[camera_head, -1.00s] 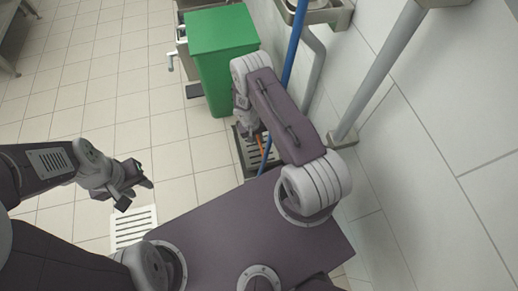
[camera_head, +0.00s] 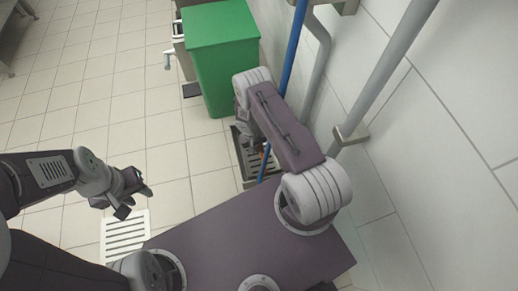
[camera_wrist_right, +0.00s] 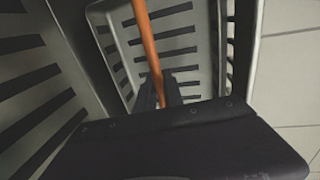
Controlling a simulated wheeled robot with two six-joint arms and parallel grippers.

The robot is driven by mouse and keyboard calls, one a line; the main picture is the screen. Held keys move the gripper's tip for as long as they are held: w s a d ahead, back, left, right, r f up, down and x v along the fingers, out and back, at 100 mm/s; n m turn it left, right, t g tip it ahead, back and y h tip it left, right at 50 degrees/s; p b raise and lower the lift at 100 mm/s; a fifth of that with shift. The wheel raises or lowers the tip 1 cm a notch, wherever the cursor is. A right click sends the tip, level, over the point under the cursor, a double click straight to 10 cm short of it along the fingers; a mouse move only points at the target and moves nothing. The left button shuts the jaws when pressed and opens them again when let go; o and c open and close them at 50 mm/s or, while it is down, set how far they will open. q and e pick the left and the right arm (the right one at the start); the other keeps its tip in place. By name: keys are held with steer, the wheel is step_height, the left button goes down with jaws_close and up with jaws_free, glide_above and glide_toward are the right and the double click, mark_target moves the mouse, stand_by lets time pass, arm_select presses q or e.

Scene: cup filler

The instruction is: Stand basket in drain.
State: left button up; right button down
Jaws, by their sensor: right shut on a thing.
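My right gripper (camera_wrist_right: 160,92) is shut on the handle, over the basket. In the head view my right arm mostly hides this gripper and part of the basket. The basket is at the dark-framed floor drain (camera_head: 247,180) beside the wall. I cannot tell whether it rests on the drain's bottom. My left gripper (camera_head: 135,195) is open and empty over the floor, well to the left.
A green bin (camera_head: 220,50) stands just behind the drain. A blue pole (camera_head: 293,45) and grey pipes (camera_head: 390,70) run near the wall at right. A white slotted grate (camera_head: 125,235) lies in the floor at left.

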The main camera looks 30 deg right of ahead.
steer(key=c, duration=1.9)
jaws_free()
steer(key=shift+f, duration=0.2)
steer(key=o, duration=0.4)
steer(key=shift+r, duration=0.1)
steer(key=shift+o, duration=0.2)
steer(key=s+a+r+p, duration=0.15)
steer(key=r+p, duration=0.25)
steer(key=r, duration=1)
steer(key=w+a+r+p, duration=0.1)
steer(key=a+r+p, duration=0.2)
steer(key=r, duration=1.1)
steer(key=s+a+r+n+t+y, duration=0.1)
steer(key=s+a+r+n+y, duration=0.1)
steer(key=s+r, duration=1)
steer(key=shift+s+a+r+t, duration=0.15)
steer(key=shift+a+r+t, duration=0.15)
steer(key=shift+a, duration=0.2)
